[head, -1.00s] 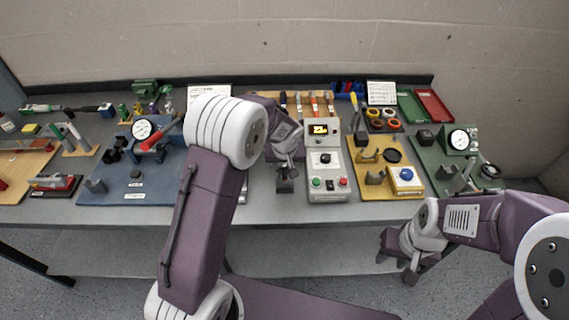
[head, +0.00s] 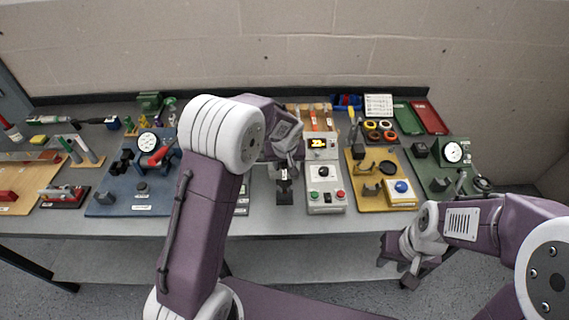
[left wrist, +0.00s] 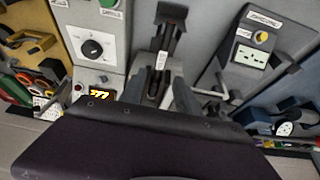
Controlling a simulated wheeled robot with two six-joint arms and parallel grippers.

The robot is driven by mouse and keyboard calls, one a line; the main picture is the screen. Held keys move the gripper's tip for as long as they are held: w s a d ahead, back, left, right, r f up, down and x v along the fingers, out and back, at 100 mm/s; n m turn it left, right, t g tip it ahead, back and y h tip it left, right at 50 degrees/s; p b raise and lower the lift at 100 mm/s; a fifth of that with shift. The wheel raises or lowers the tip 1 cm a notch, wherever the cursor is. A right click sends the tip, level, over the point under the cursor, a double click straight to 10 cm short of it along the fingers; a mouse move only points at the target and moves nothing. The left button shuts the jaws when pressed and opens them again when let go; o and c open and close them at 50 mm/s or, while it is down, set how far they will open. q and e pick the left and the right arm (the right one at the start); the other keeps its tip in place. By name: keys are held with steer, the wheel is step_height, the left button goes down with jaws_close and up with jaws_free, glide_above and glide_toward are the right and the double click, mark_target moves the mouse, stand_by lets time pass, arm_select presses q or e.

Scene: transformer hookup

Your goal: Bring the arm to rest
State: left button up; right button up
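My left gripper (head: 286,168) hangs over the middle of the bench, pointing down, in front of a small dark stand with a white label (head: 284,196). In the left wrist view its two dark fingers (left wrist: 160,92) stand apart with a gap between them, and I see nothing held. The stand (left wrist: 163,62) shows beyond the fingertips. My right gripper (head: 397,264) is low, in front of the bench's front edge at the right. Its fingers look spread and empty.
A grey control box with a yellow display (head: 322,172) stands close to the right of my left gripper. A yellow board (head: 372,205) and a green board (head: 435,180) lie further right, a blue board (head: 130,190) left. Bare bench (head: 265,222) shows along the front edge.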

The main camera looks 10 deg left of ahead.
stand_by(0.5)
arm_select(q)
steer(key=shift+w+a+r, duration=0.1)
steer(key=shift+a+r, duration=0.1)
steer(key=shift+r, duration=0.1)
steer(key=s+a+r+n, duration=0.1)
steer(key=s+a+r, duration=0.25)
steer(key=s, duration=0.45)
steer(key=s+f+m+g, duration=0.1)
steer(key=s+f+m, duration=0.1)
steer(key=s, duration=0.6)
steer(key=s+d+f+m+g+h, duration=0.1)
steer(key=s+f+m+g, duration=0.1)
steer(key=s, duration=0.6)
steer(key=shift+s+d+f, duration=0.15)
steer(key=shift+s+f, duration=0.1)
steer(key=shift+f, duration=0.1)
steer(key=shift+s, duration=0.15)
